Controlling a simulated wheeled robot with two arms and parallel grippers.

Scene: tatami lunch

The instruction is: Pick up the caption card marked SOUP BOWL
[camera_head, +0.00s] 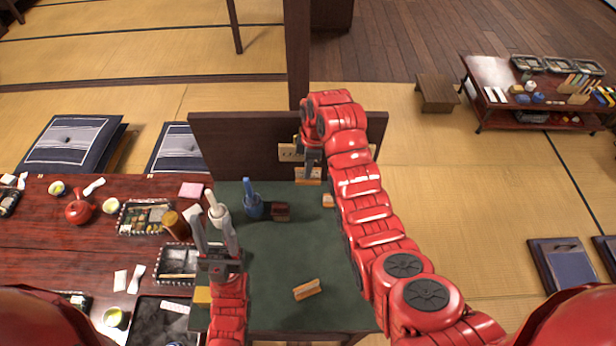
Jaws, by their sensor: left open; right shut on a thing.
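My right gripper (311,158) reaches to the dark upright board at the back of the green table. It is shut on a small wooden card (308,176), whose marking is too small to read. Another pale card (288,153) sits against the board, partly hidden by the gripper. A small light block or card (328,201) lies on the green top, and a wooden one (307,289) lies near the front. I cannot tell which is marked SOUP BOWL. My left gripper (214,228) is open over the left side of the green table.
The green tabletop (270,255) is mostly clear in the middle. A pale grey object (218,212) stands near my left fingers. The red-brown lunch table (50,250) adjoins at left.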

